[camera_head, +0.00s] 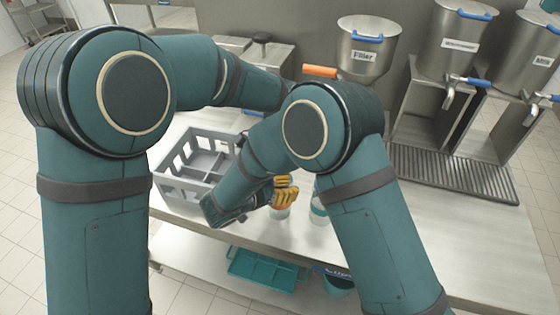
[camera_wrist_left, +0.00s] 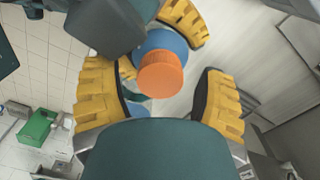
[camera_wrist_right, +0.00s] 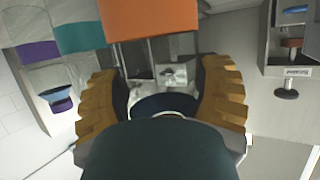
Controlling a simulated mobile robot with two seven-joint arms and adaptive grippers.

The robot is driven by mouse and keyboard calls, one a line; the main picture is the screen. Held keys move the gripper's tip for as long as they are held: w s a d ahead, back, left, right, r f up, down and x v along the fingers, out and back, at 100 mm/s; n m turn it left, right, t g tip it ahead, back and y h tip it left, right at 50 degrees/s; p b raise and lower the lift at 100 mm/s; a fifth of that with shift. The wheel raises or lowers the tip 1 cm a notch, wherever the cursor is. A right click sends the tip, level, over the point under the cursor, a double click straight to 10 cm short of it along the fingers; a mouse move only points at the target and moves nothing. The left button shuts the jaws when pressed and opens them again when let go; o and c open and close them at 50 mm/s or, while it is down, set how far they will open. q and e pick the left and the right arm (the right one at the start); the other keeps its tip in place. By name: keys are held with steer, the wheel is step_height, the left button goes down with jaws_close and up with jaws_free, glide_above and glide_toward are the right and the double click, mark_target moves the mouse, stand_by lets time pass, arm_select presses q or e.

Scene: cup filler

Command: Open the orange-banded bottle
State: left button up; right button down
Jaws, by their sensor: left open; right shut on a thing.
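The orange-banded bottle stands on the counter, its orange band (camera_head: 281,207) just below my right gripper's yellow fingers (camera_head: 285,189) in the head view. The right wrist view shows the band (camera_wrist_right: 150,15) close up, with a dark blue part (camera_wrist_right: 165,105) between the fingers. My right gripper (camera_wrist_right: 162,95) is shut on the bottle's upper part from the side. In the left wrist view, the orange cap (camera_wrist_left: 162,77) sits on a blue collar (camera_wrist_left: 164,42). My left gripper (camera_wrist_left: 160,98) is open above it, its fingers apart on both sides. The head view hides the left gripper behind my right arm.
A teal-banded bottle (camera_head: 319,212) stands close to the right. A grey crate (camera_head: 180,182) is at the left. The Filler (camera_head: 367,45) and its neighbouring tanks stand behind, with a drain grate (camera_head: 455,172). The counter's right front (camera_head: 440,235) is clear. A teal tray (camera_head: 265,270) lies below.

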arm_select(q)
jaws_close()
steer(key=n, duration=0.3)
steer(key=shift+n, duration=0.4)
steer(key=n, duration=0.3)
steer(key=shift+n, duration=0.4)
steer(key=n, duration=0.6)
steer(key=shift+n, duration=0.4)
steer(key=shift+r, duration=0.2)
steer(key=shift+r, duration=0.95)
